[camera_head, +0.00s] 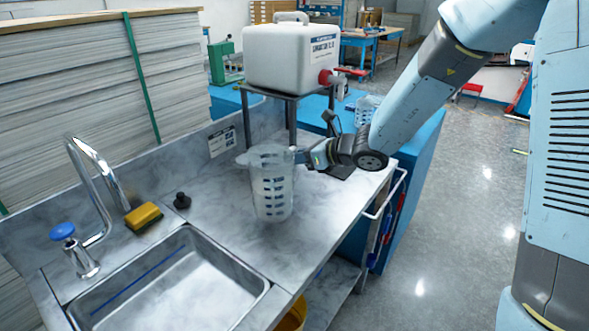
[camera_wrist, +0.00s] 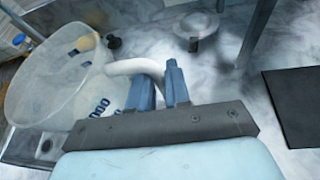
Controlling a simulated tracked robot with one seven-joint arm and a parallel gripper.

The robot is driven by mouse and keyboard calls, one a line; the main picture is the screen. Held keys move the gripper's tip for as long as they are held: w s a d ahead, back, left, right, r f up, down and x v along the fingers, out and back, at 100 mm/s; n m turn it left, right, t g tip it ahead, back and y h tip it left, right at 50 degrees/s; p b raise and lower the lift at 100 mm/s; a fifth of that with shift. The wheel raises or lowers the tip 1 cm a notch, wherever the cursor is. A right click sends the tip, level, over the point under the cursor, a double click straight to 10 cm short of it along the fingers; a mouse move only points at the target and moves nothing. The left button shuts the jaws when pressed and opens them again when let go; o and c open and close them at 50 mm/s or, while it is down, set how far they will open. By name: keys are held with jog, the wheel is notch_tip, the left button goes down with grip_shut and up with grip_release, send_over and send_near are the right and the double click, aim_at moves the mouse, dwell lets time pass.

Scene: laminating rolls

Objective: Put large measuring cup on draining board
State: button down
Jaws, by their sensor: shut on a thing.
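The large measuring cup (camera_head: 271,190) is clear with blue markings and stands upright over the grey draining board (camera_head: 217,185), right of the sink. I cannot tell whether its base touches the board. My gripper (camera_head: 303,158) reaches in from the right and is shut on the cup's handle. In the wrist view, the cup (camera_wrist: 55,75) fills the left side, and its pale handle runs between the two blue fingers of my gripper (camera_wrist: 160,85).
The sink (camera_head: 180,290) and tap (camera_head: 95,190) are at the left, with a yellow sponge (camera_head: 143,215) and black plug (camera_head: 182,201) behind. A white canister (camera_head: 290,55) stands on a rack behind the cup. A dark mat (camera_wrist: 293,105) lies right.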

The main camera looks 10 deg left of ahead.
jog(key=shift+w+a+f, duration=0.15)
jog(key=shift+f, duration=0.6)
jog(key=shift+w+a+f, duration=0.1)
jog(key=shift+w+f, duration=0.05)
jog(key=shift+f, duration=0.6)
jog(key=shift+w+a+f, duration=0.15)
jog(key=shift+f, duration=0.6)
jog(key=c, duration=1.1)
grip_release()
jog(key=shift+f, duration=0.1)
